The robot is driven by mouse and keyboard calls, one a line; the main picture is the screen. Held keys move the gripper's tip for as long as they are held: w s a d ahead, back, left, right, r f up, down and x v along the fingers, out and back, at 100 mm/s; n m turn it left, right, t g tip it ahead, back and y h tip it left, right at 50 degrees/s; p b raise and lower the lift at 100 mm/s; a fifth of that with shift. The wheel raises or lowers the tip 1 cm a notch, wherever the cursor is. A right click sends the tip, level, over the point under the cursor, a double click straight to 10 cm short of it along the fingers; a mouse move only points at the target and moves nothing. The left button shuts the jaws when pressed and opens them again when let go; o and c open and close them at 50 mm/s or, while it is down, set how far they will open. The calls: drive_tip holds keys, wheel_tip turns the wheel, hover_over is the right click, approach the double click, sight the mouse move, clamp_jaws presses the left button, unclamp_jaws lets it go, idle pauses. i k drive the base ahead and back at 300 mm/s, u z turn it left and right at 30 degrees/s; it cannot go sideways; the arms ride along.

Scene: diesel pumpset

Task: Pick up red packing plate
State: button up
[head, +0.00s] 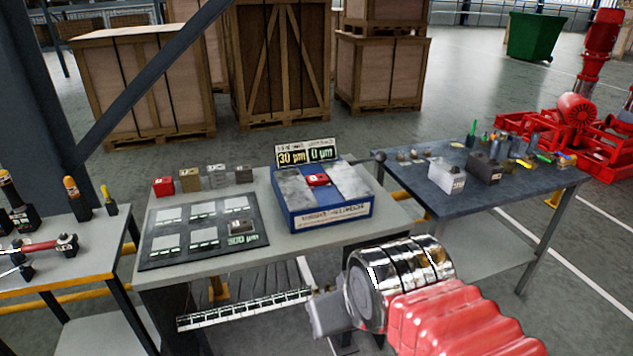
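Two small red pieces are in the head view, and I cannot tell for certain which is the red packing plate. One red block (163,186) stands at the left end of a row at the back of the middle table. Another small red piece (317,180) lies on the blue measuring box (330,212), between two pale grey plates. My gripper (328,314) seems to be the grey part at the end of my arm, in front of the table, apart from both red pieces. Its fingers cannot be made out.
The middle table (392,212) also bears olive and grey blocks and a dark board (160,244) with pale rectangles. A sign (306,152) stands behind the blue box. A side table (500,183) with tools is at right, another table (60,262) at left. Wooden crates stand behind.

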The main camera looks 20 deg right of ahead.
sight(315, 180)
drive_tip(key=z, duration=0.1)
drive_tip(key=i, duration=1.5)
drive_tip(key=u, duration=0.65)
